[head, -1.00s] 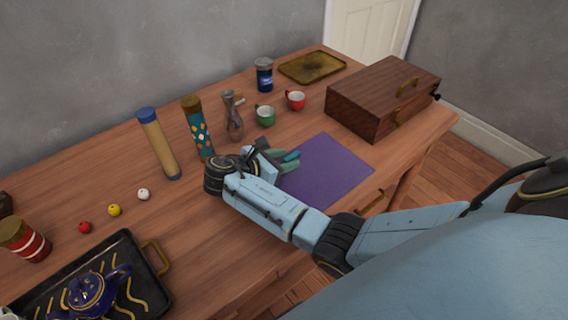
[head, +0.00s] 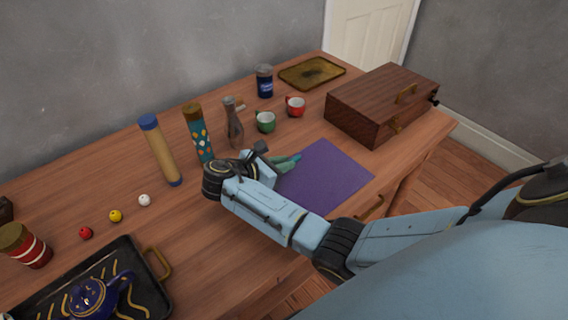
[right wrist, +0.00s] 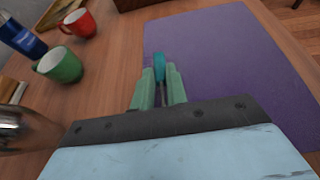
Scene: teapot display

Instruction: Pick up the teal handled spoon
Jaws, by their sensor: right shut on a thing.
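The teal handled spoon (right wrist: 160,64) lies between the green fingers of my right gripper (right wrist: 160,88) in the right wrist view. Its teal handle end sticks out past the fingertips, with a thin dark shaft between them. The rest of the spoon is hidden by the gripper body. In the head view my right gripper (head: 287,164) is low over the left edge of the purple mat (head: 325,180), shut on the spoon. I cannot tell whether the spoon still touches the mat. My left gripper is not in view.
A green mug (head: 265,122), a red mug (head: 296,107) and a metallic vase (head: 233,125) stand beyond the gripper. A patterned canister (head: 197,135) is to its left. A wooden box (head: 370,115) stands behind the mat. The mat's right part is clear.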

